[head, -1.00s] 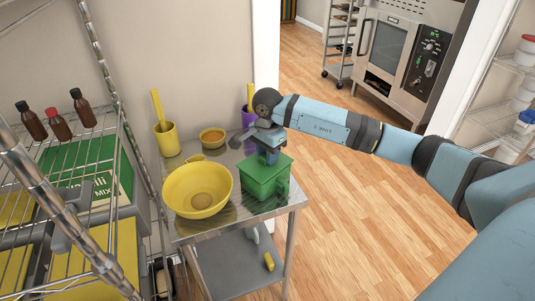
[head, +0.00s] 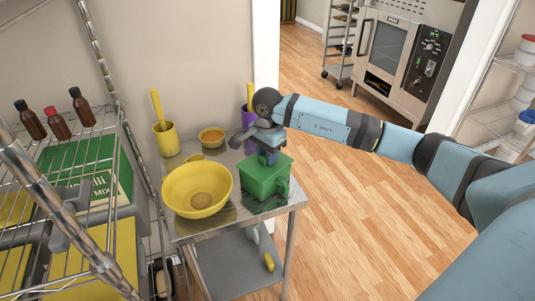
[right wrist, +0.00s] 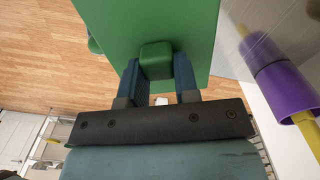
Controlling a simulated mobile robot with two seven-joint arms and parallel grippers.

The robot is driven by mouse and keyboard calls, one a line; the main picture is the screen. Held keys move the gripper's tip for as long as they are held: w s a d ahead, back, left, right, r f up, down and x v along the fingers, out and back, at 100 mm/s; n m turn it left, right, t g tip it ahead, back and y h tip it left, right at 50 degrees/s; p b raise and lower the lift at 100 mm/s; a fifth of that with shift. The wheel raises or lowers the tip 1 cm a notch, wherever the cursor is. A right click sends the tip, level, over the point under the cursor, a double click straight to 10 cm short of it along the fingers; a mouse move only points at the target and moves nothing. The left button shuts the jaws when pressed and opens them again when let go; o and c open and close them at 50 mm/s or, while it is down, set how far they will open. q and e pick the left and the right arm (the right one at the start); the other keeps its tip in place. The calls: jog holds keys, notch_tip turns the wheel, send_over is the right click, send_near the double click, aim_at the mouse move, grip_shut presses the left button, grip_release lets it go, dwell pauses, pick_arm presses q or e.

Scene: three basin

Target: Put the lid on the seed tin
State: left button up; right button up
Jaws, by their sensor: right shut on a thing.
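The green seed tin (head: 262,187) stands upright near the front right corner of a metal cart, with a handle on its right side. The green lid (head: 258,167) lies level over the tin's top. In the head view I see no clear gap between them, but I cannot tell if it is fully seated. My right gripper (head: 269,157) is above the lid, pointing down. In the right wrist view its blue fingers are on both sides of the lid's green knob (right wrist: 156,60), shut on it. My left gripper is not in view.
A yellow bowl (head: 181,184) stands left of the tin. Behind are a yellow cup (head: 167,141), a small yellow bowl (head: 211,137) and a purple cup (head: 248,117). A wire rack with bottles (head: 57,124) is at left. The floor right of the cart is open.

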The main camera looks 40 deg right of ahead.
dwell(0.3)
jog(key=o, duration=1.5)
jog(key=shift+r+p, duration=1.2)
jog(key=shift+r, duration=1.25)
